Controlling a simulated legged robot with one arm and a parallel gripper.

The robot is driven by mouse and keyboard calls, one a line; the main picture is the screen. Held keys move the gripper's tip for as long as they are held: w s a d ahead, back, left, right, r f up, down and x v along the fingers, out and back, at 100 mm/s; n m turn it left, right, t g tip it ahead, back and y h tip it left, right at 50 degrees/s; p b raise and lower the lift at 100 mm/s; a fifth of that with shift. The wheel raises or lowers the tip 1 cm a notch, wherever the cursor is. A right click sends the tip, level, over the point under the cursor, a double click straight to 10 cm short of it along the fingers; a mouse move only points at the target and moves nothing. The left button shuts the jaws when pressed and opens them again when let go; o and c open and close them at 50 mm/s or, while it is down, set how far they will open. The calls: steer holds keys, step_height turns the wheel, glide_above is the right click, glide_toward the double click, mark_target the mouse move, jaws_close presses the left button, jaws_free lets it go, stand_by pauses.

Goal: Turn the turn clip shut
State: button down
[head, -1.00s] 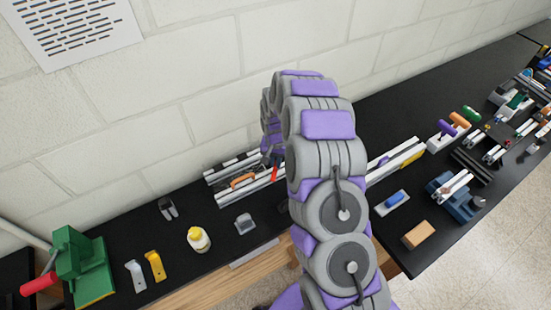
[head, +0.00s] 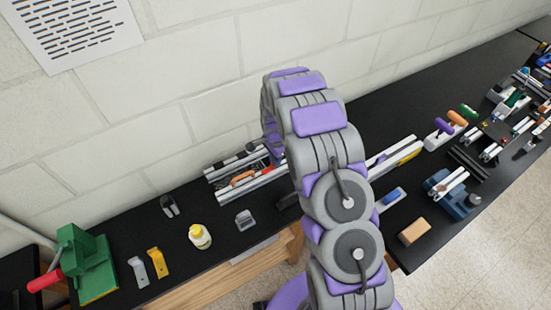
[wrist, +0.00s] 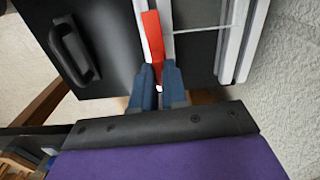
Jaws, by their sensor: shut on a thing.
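The turn clip is a red strip (wrist: 153,38) in the wrist view, lying along a light rail of the extrusion frame (wrist: 234,52). My gripper (wrist: 158,88) has its two blue fingertips closed around the near end of the red strip. In the head view the frame (head: 262,183) lies on the dark table beside my arm. My arm covers part of the frame there, and I cannot make out the fingertips in that view.
A black handle (wrist: 73,50) stands on a dark panel left of the clip. In the head view a yellow-labelled bottle (head: 200,237) and a grey block (head: 245,220) stand in front of the frame. The wall is close behind.

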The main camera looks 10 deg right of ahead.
steer(key=shift+a+m, duration=0.1)
steer(key=shift+m, duration=0.3)
steer(key=c, duration=1.2)
jaws_free()
steer(key=shift+a, duration=0.15)
steer(key=shift+o, duration=0.2)
steer(key=shift+r, duration=0.15)
steer(key=shift+r, duration=0.3)
step_height(320, 180, up, 16)
steer(key=shift+r+p, duration=0.25)
steer(key=shift+p, duration=0.15)
